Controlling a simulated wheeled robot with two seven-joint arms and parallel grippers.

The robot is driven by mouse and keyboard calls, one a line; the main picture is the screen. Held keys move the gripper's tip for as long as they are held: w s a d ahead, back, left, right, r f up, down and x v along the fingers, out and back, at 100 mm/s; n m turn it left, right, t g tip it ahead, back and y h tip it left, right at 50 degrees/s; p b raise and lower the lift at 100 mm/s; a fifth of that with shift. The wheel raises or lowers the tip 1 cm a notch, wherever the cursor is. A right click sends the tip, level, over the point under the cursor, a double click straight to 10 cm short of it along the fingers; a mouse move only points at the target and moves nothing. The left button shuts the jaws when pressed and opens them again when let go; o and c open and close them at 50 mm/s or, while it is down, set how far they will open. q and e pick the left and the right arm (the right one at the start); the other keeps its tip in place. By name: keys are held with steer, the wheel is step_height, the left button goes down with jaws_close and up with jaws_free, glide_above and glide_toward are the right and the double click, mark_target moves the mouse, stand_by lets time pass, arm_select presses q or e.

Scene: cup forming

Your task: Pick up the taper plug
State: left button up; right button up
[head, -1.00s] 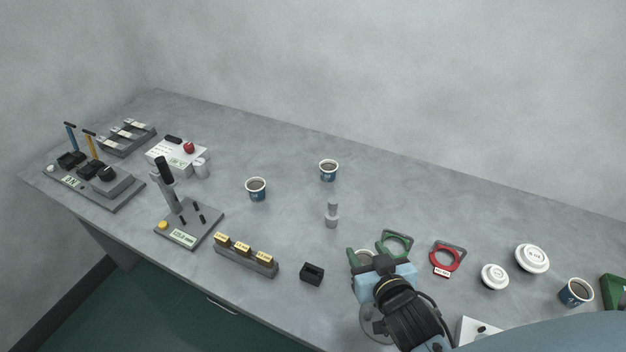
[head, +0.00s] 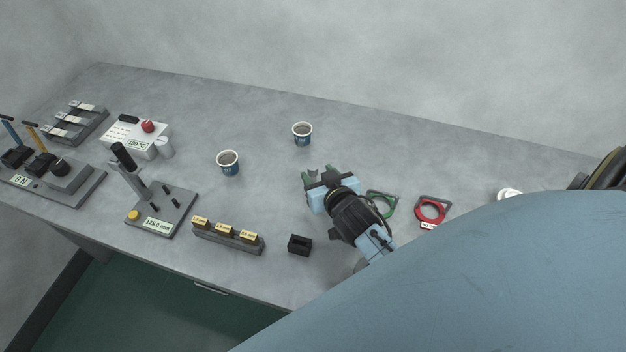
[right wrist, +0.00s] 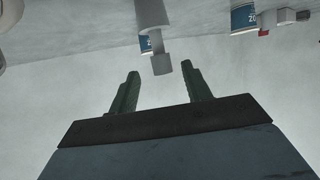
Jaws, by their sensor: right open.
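The taper plug (right wrist: 154,25) is a pale grey stepped cylinder standing on the bench; the right wrist view shows it upside down, at the top middle. My right gripper (head: 317,174) is open and empty at the plug's place on the bench. In the right wrist view its two dark green fingers (right wrist: 160,68) point at the plug, one to each side of its narrow end, with gaps on both sides. In the head view the plug is mostly hidden by the gripper and hard to make out. My left gripper is out of view.
Two blue cups (head: 302,133) (head: 228,163) stand behind and left of the gripper. A black block (head: 300,244) and a rack with yellow-labelled blocks (head: 228,236) lie nearer the front edge. Green (head: 382,203) and red (head: 432,211) ring gauges lie to the right. My arm covers the lower right.

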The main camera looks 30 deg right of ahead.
mark_target(314, 170)
steer(key=x, duration=0.4)
steer(key=shift+w+a+r, duration=0.1)
steer(key=shift+r, duration=0.05)
jaws_close()
